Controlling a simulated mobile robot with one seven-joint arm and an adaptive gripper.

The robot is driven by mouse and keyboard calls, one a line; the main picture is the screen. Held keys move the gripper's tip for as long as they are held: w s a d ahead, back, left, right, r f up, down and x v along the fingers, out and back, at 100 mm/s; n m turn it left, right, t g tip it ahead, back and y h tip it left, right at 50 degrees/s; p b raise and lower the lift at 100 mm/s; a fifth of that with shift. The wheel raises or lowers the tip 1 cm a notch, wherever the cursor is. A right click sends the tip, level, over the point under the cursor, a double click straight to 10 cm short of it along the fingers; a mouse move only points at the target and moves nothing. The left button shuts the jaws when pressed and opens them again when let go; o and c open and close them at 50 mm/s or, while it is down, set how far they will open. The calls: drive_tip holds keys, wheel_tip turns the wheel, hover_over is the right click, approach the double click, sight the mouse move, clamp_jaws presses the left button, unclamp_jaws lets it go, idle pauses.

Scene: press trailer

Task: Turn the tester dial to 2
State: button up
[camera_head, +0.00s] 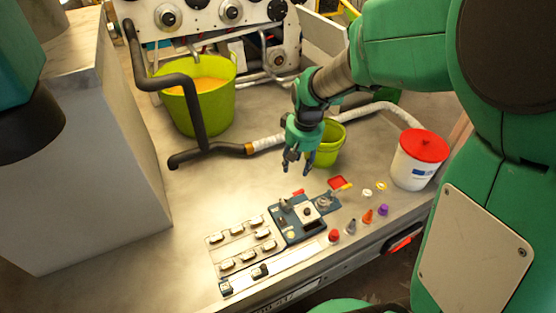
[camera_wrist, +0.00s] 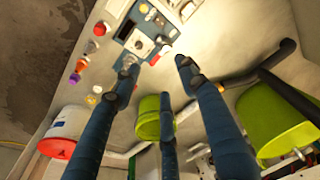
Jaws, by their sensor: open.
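The tester is a blue box (camera_head: 290,231) with a pale plate on top, near the front of the bench. A small dark dial (camera_head: 307,212) sits on that plate.
A tray of several metal pieces (camera_head: 240,244) lies left of the tester. Small coloured caps, such as an orange one (camera_head: 368,216), stand right. A small green bucket (camera_head: 328,150) is behind, a white tub with red lid (camera_head: 415,165) at right. A hose (camera_head: 265,143) crosses behind.

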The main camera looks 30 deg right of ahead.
drive_tip(key=g+b, duration=0.1)
drive_tip(key=g, duration=0.1)
hover_over(307, 209)
drive_tip(key=d, duration=0.1)
wheel_tip(307, 209, down, 20)
drive_tip(key=shift+s+m+y, duration=0.15)
drive_tip(key=shift+m+y, duration=0.25)
drive_tip(key=shift+f, duration=0.1)
drive_tip(key=f+b, duration=0.1)
drive_tip(key=f, duration=0.3)
drive_tip(key=f+b, duration=0.1)
drive_tip(key=f, duration=0.4)
drive_tip(key=f+b, duration=0.1)
drive_tip(key=f, duration=0.3)
drive_tip(key=shift+a+f, duration=0.3)
drive_tip(key=shift+a, duration=0.1)
clamp_jaws()
